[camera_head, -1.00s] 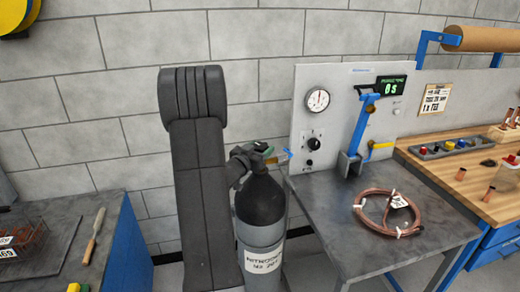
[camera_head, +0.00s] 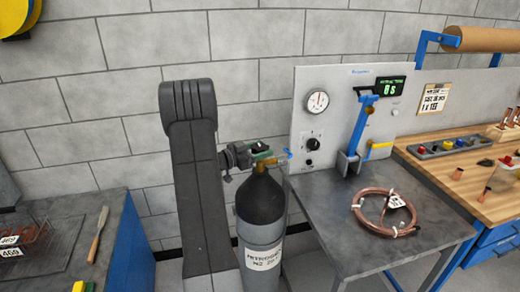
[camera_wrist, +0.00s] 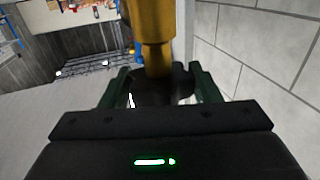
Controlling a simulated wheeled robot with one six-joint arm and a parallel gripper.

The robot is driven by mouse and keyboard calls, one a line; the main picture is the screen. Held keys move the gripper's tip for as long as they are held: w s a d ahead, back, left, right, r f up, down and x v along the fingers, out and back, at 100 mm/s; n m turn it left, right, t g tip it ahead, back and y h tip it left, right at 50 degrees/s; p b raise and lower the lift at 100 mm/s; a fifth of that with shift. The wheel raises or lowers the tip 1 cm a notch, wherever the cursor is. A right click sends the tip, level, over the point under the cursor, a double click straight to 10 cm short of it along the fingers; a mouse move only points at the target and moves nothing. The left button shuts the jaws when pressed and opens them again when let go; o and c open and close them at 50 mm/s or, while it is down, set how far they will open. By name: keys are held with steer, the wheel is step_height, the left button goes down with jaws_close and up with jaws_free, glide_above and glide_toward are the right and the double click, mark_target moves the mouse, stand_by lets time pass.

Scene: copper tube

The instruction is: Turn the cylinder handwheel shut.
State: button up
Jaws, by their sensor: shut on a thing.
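The nitrogen cylinder (camera_head: 262,215), with a black shoulder and a grey body, stands upright beside the metal bench. Its brass valve (camera_head: 263,168) shows just below my gripper (camera_head: 262,156). In the wrist view the brass valve body (camera_wrist: 152,30) runs down from the top edge to the dark handwheel (camera_wrist: 160,88). The green fingers of my gripper (camera_wrist: 160,92) lie on either side of the handwheel and are shut on it. In the head view the gripper and fingers hide the handwheel. How far it is turned cannot be told.
The metal bench (camera_head: 335,225) right of the cylinder carries a panel with a gauge (camera_head: 317,102) and a copper coil (camera_head: 362,208). A wooden bench (camera_head: 480,190) stands farther right and a dark bench (camera_head: 120,235) at left. The block wall is close behind.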

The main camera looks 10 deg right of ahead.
stand_by(0.4)
steer(key=o, duration=1)
steer(key=shift+a, duration=0.1)
steer(key=b+v, duration=0.3)
steer(key=v, duration=1)
steer(key=shift+a, duration=0.35)
steer(key=shift+d, duration=0.15)
steer(key=p+x, duration=0.3)
steer(key=x, duration=1)
steer(key=shift+d, duration=0.4)
steer(key=shift+a, duration=0.2)
